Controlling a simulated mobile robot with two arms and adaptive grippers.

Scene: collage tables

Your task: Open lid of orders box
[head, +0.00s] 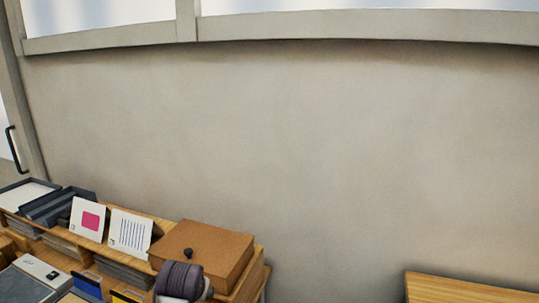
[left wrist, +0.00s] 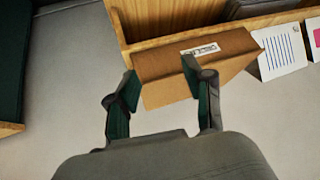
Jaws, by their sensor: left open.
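The orders box, a brown box (head: 212,243), sits at the right end of the wooden desk unit in the head view. A small dark knob-like shape (head: 187,253) shows against it. Its lid looks shut. In the left wrist view the box (left wrist: 215,69) has a pale label (left wrist: 199,49) with unreadable writing. My left gripper (left wrist: 160,82) is open and empty, its fingers apart over the near part of the box. I cannot tell whether a finger touches it. The right finger hides some of the box. My right gripper is not in view.
A pink-marked card (head: 89,219) and a blue-lined card (head: 130,232) stand left of the box, by dark trays (head: 60,204). A dark cylinder with a white part (head: 180,280), perhaps my arm, is before the box. A wooden table (head: 465,291) is at lower right.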

